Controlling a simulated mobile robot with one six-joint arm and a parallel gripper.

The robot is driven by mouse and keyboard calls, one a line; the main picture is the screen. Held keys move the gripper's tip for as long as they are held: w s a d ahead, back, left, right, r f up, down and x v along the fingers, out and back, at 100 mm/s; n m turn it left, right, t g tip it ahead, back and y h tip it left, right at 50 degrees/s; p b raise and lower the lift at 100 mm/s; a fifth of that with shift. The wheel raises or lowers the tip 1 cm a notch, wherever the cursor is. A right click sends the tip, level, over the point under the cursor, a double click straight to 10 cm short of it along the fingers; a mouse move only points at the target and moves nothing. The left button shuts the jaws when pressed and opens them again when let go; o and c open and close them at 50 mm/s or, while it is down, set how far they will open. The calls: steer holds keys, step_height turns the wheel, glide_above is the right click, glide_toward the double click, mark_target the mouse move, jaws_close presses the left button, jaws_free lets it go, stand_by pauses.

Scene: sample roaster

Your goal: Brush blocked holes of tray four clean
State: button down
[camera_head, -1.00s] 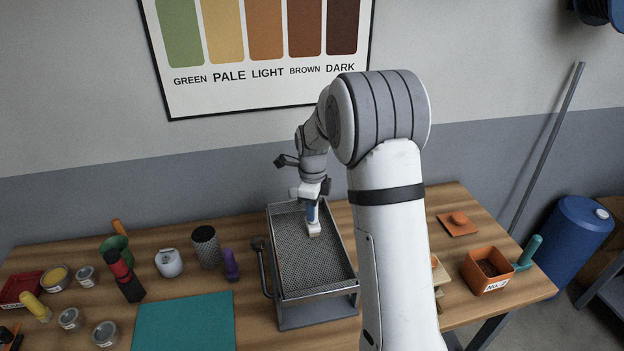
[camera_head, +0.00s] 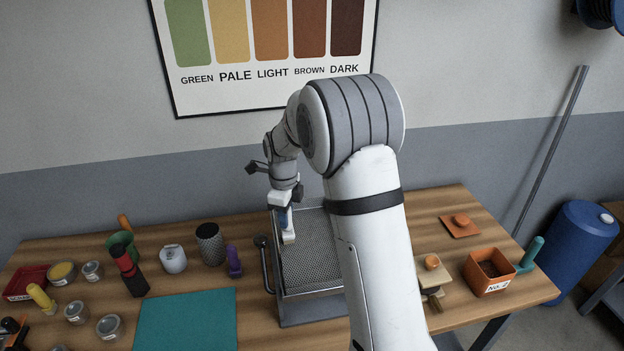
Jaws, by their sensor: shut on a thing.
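The tray (camera_head: 312,268) is a metal box with a perforated mesh bottom and a side handle, standing on the wooden table. My arm hides its right part. Single holes are too small to tell which are blocked. No number shows on the tray.
Left of the tray stand a purple object (camera_head: 234,262), a dark knurled cup (camera_head: 210,245) and a white canister (camera_head: 173,259). A teal mat (camera_head: 187,322) lies at the front. An orange bin (camera_head: 490,272) marked "No. 2" stands at the right.

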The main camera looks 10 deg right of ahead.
steer(key=shift+s+d+f, duration=0.1)
steer(key=shift+s+d, duration=0.15)
steer(key=shift+s, duration=0.2)
steer(key=shift+w+d, duration=0.15)
steer(key=shift+d, duration=0.2)
steer(key=shift+w+d, duration=0.2)
steer(key=shift+d, duration=0.65)
steer(key=shift+s+d, duration=0.2)
steer(key=shift+d, duration=2.15)
step_height(320, 180, up, 8)
steer(key=p, duration=0.4)
steer(key=shift+a+r, duration=0.15)
steer(key=shift+r, duration=0.05)
